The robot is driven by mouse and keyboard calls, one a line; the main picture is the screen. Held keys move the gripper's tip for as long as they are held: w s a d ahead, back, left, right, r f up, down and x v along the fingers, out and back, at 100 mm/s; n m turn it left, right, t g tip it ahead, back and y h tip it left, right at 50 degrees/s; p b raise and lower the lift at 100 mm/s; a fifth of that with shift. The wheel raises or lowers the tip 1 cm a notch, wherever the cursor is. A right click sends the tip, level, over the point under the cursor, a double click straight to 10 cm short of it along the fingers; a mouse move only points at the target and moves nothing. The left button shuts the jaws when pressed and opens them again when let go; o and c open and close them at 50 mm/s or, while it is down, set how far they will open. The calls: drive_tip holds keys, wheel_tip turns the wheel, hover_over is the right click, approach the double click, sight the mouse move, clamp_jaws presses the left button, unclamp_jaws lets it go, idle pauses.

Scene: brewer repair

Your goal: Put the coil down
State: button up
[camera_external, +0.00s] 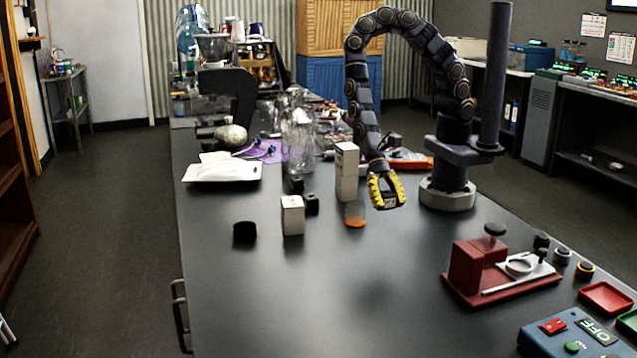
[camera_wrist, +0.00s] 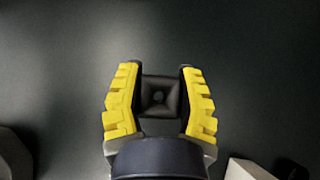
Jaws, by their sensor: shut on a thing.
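My gripper (camera_external: 386,192) hangs from the curved arm and points down, above the black table (camera_external: 330,315). Its yellow-padded fingers also show in the wrist view (camera_wrist: 160,100). They are shut on a small dark square block with a round hole in its middle, which I take to be the coil (camera_wrist: 160,85). The coil sits between the two fingers, with bare dark surface beyond it in the wrist view. In the external view the coil is mostly hidden by the fingers.
A tall white box (camera_external: 347,172) and an orange disc (camera_external: 355,222) stand left of my gripper. A smaller white box (camera_external: 292,215) and a black piece (camera_external: 244,232) are farther left. A red fixture (camera_external: 465,270) stands at right. The table's front middle is clear.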

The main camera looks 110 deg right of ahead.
drive_tip(key=a+f+n+g, duration=0.1)
drive_tip(key=a+n+g, duration=0.15)
drive_tip(key=a, duration=0.55)
drive_tip(key=n, duration=0.2)
hover_over(434, 281)
drive_tip(key=d, duration=0.2)
drive_tip(key=shift+g+h, duration=0.25)
drive_tip(key=shift+h, duration=0.05)
drive_tip(key=shift+w+f, duration=0.15)
drive_tip(key=shift+f, duration=1.3)
drive_tip(key=shift+w+f, duration=0.15)
drive_tip(key=shift+f, duration=1.25)
drive_tip(key=shift+w+f, duration=0.15)
drive_tip(key=shift+f, duration=1.3)
drive_tip(key=shift+f, duration=0.15)
drive_tip(key=o, duration=1)
drive_tip(key=v, duration=1.2)
drive_tip(key=shift+r, duration=0.25)
